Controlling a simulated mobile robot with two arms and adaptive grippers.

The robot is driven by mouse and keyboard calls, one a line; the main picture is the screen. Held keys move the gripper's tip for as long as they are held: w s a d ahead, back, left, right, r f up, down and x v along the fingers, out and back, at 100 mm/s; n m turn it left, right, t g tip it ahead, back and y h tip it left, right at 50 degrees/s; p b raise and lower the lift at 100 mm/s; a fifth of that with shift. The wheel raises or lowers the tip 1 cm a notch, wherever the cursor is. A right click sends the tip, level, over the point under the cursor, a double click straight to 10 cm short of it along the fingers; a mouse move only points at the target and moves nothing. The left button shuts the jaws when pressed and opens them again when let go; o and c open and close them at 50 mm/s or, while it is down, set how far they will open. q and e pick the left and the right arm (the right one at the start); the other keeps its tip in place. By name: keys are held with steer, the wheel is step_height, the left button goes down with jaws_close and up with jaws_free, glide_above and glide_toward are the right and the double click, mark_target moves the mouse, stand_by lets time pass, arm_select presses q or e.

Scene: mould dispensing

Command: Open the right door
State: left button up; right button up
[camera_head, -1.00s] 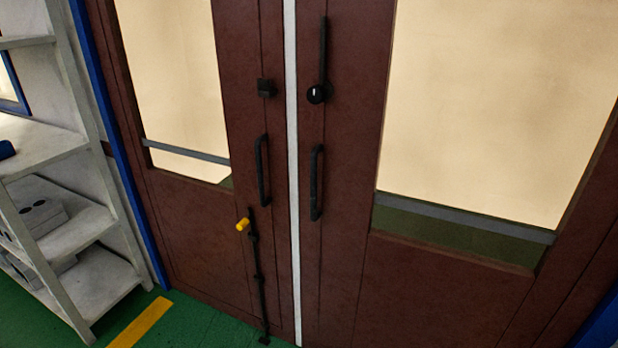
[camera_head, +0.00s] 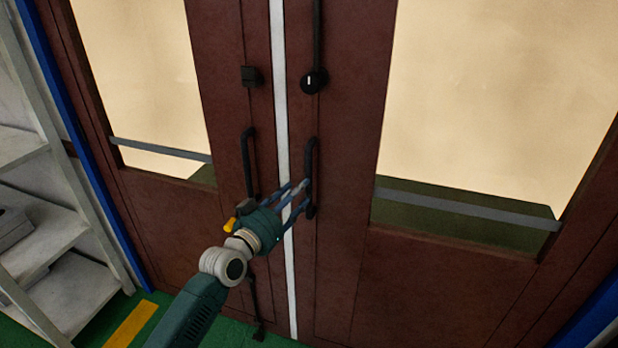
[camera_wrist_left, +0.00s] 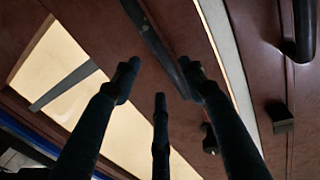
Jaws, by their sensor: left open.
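The right door (camera_head: 345,230) is brown with a large pane and appears shut against the white centre strip. Its black vertical handle (camera_head: 311,165) is beside that strip. My left gripper (camera_head: 302,190) reaches in from below with its fingers open at the lower part of this handle. In the left wrist view the dark handle (camera_wrist_left: 152,38) runs slantwise between the spread fingertips (camera_wrist_left: 158,80). I cannot tell whether they touch it. The black round knob (camera_head: 314,81) with its upright lever is above the handle. My right gripper is not in view.
The left door (camera_head: 175,230) is shut, with its own black handle (camera_head: 247,165) close beside my gripper and a black box latch (camera_head: 251,77) above. A grey shelf (camera_head: 75,300) stands at the left. Green floor shows below.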

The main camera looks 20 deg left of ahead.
arm_select(q)
steer(key=x, duration=0.7)
steer(key=shift+w+f, duration=0.15)
steer(key=shift+w, duration=0.25)
jaws_close()
